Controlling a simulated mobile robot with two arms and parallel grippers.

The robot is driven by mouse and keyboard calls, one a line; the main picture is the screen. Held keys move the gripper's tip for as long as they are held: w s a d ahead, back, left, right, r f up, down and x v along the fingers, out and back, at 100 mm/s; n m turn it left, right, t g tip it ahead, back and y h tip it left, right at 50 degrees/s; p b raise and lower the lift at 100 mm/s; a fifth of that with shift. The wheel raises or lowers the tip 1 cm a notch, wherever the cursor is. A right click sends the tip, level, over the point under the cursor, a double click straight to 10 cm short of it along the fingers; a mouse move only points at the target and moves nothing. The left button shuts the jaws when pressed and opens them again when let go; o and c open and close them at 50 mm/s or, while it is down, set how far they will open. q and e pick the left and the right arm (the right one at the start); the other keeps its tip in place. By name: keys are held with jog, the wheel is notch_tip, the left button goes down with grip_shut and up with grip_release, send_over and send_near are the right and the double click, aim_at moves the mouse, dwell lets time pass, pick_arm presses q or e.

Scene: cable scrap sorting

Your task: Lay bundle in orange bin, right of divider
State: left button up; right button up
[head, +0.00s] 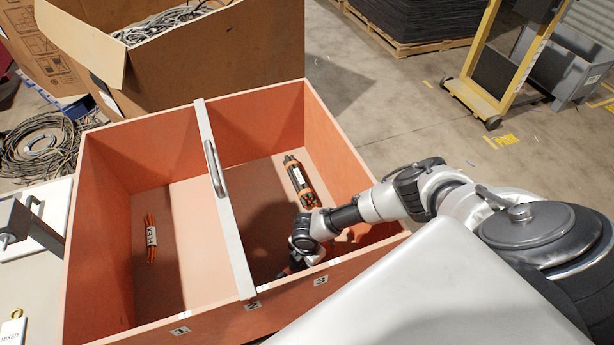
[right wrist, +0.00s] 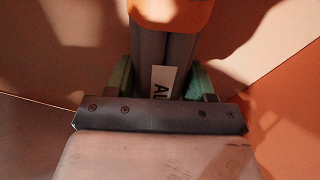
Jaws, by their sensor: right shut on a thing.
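The orange bin (head: 85,235) is split by a pale divider (head: 222,190) with a grey handle. My right arm reaches into the compartment right of the divider, and my right gripper (head: 288,268) is low there; its fingers are mostly hidden in the head view. In the right wrist view the right gripper (right wrist: 160,85) is shut on a grey cable bundle (right wrist: 180,55) with an orange band and a white label. I cannot tell whether this bundle touches the floor. My left gripper is not in view.
A dark bundle with orange bands (head: 298,180) lies in the right compartment, farther back. An orange bundle (head: 151,240) lies in the left compartment. A cardboard box of cable (head: 210,65) stands behind the bin. Coiled cable (head: 40,150) lies at left.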

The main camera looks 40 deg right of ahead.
jog(key=o, duration=1.4)
jog(key=shift+f, duration=0.1)
jog(key=shift+r, duration=0.3)
notch_tip(320, 180, up, 12)
jog(key=p, duration=0.2)
jog(key=shift+f, duration=0.15)
